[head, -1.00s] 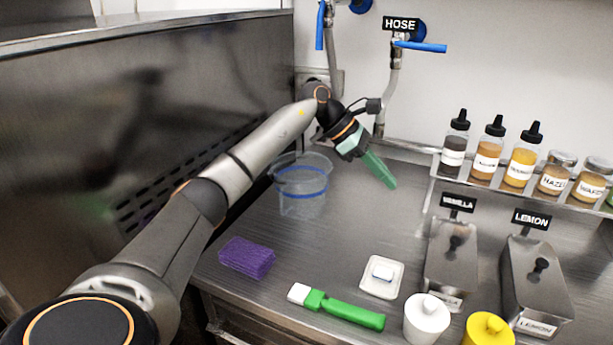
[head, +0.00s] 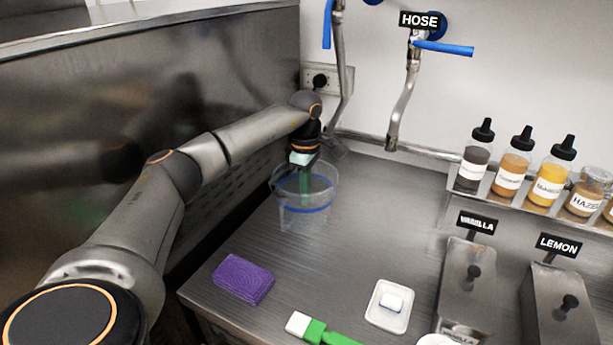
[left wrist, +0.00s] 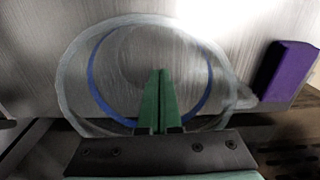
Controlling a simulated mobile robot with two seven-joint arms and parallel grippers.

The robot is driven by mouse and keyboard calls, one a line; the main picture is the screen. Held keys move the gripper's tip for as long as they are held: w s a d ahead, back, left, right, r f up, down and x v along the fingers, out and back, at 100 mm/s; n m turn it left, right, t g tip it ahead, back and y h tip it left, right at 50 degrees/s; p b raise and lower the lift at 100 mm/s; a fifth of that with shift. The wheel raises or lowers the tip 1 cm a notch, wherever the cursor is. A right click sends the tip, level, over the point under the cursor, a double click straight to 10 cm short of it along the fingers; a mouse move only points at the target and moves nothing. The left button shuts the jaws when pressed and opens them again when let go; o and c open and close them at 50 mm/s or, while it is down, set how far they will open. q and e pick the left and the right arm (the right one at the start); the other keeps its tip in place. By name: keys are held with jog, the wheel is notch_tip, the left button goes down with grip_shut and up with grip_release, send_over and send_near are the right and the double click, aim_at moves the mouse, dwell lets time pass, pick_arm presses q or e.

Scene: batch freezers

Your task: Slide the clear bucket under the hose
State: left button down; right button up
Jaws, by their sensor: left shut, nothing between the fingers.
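The clear bucket (head: 312,222) with a blue band stands upright on the steel counter, left of and nearer than the hose (head: 402,108). The hose hangs on the back wall under a HOSE sign, with its outlet above the counter. My left gripper (head: 305,198) points down at the bucket, its green fingers shut and empty. In the left wrist view, the fingers (left wrist: 159,72) overlap the bucket's round opening (left wrist: 97,85). I cannot tell whether they are inside the bucket or just behind its wall. My right gripper is out of view.
A purple sponge (head: 243,279), a white dish (head: 388,318) and a green-handled brush (head: 325,332) lie in front. VANILLA (head: 468,285) and LEMON (head: 556,310) containers and bottles stand at right. A steel panel (head: 100,120) borders the left. Counter below the hose is clear.

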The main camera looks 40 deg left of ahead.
aim_at(322, 205)
pick_arm(q)
notch_tip(322, 205, down, 2)
jog(key=shift+f, duration=0.15)
jog(key=d, duration=0.1)
jog(key=w+d+p, duration=0.1)
jog(key=d, duration=0.1)
jog(key=shift+f, duration=0.15)
jog(key=shift+w+d+f, duration=0.1)
jog(key=shift+w+d, duration=0.1)
jog(key=shift+d, duration=0.15)
jog(key=w+d, duration=0.1)
jog(key=d, duration=0.3)
jog(key=w+d+p, duration=0.1)
jog(key=d, duration=0.2)
jog(key=shift+w, duration=0.35)
